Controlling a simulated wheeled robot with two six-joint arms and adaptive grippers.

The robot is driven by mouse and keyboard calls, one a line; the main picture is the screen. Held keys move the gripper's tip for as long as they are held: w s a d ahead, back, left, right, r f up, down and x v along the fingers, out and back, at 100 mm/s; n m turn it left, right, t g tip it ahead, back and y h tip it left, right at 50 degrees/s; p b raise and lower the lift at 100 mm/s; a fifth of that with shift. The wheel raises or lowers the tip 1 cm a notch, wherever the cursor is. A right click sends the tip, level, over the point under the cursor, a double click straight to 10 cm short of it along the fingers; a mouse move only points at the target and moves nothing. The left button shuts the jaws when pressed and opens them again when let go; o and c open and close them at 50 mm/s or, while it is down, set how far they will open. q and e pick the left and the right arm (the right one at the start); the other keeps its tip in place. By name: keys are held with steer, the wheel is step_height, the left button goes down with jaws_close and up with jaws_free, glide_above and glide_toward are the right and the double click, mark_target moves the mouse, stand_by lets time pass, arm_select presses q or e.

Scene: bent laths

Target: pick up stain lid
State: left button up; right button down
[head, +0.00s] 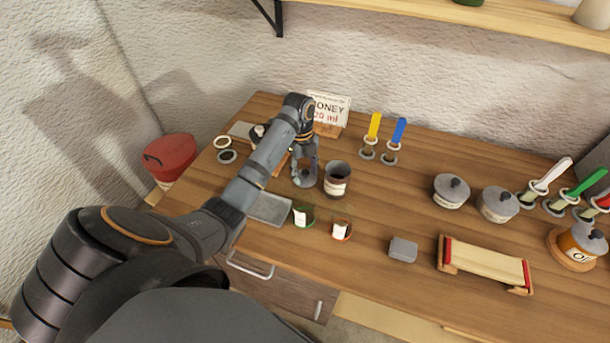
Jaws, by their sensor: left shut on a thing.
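The stain lid (306,181), a grey round lid, is in the head view just left of the open stain jar. My left gripper (304,172) points down and is shut on the lid. The fingers hide part of the lid, and I cannot tell whether it is clear of the table. My right gripper is not in view.
Two labelled tumblers, one green (303,215) and one red (342,230), stand in front, by a grey tray (269,209). A yellow brush (374,127) and a blue brush (398,131) stand behind right. Lidded pots (451,191) and a lath form (485,262) are further right. Bare tabletop lies between.

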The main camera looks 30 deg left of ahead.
arm_select(q)
steer(key=shift+s+f, duration=0.2)
steer(key=shift+r, duration=0.25)
steer(key=shift+c, duration=0.8)
step_height(320, 180, up, 3)
steer(key=shift+w+a+f+p, duration=0.1)
steer(key=shift+w+p, duration=0.05)
steer(key=shift+p, duration=0.65)
jaws_close()
steer(key=s+a+r+p, duration=0.2)
steer(key=s+r, duration=0.2)
steer(key=s, duration=0.2)
steer(key=s+a+r+p, duration=0.2)
steer(key=s+r, duration=0.3)
steer(key=s, duration=0.2)
steer(key=shift+a+r+p, duration=0.3)
steer(key=shift+p, duration=0.05)
